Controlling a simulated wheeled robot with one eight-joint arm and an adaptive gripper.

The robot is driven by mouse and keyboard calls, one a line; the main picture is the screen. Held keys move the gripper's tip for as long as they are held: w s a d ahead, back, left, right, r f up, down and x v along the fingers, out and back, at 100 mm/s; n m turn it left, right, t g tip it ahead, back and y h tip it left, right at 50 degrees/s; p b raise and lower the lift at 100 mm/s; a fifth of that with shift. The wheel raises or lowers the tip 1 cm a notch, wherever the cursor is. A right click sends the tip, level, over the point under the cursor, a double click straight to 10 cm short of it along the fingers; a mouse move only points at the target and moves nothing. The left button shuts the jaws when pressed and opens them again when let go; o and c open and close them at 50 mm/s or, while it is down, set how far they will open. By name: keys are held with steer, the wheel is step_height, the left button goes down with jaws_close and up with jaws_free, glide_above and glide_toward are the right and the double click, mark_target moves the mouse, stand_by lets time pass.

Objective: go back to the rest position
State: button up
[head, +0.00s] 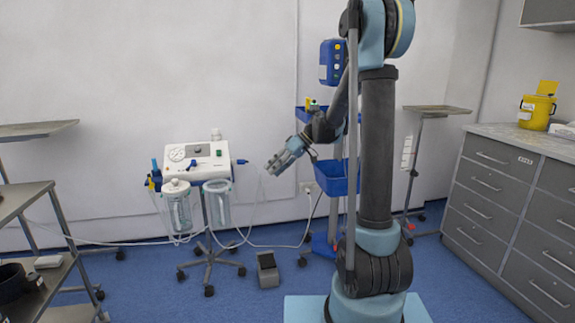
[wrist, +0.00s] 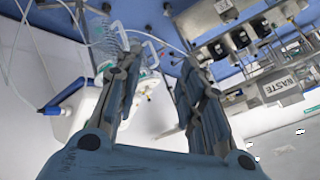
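My gripper (head: 272,168) is at the end of my bent arm in the head view, in mid-air to the right of the white suction unit. It points down and to the left. In the wrist view its two fingers (wrist: 160,65) stand apart with nothing between them, so it is open and empty.
The suction unit (head: 197,160) with clear canisters stands on a wheeled stand, and thin tubes hang nearby. A blue-shelved trolley (head: 330,180) is behind my arm. A grey drawer cabinet (head: 500,195) is at right; metal shelves (head: 20,200) are at left. Blue floor lies between.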

steer(key=s+d+f+m+t+h, duration=0.1)
steer(key=s+d+f+m+h, duration=0.1)
steer(key=s+d, duration=0.6)
steer(key=s+d+f+m+t+h, duration=0.1)
steer(key=s+d+f+m+h, duration=0.2)
steer(key=s+d, duration=0.4)
steer(key=s+d+f+m+t+h, duration=0.1)
steer(key=s+d+f+m+h, duration=0.2)
steer(key=s+d, duration=0.5)
steer(key=s+m+h, duration=0.1)
steer(key=s+m, duration=0.1)
steer(key=s, duration=0.8)
steer(key=shift+s+d+m, duration=0.2)
steer(key=shift+d+m, duration=0.1)
steer(key=shift+a, duration=0.1)
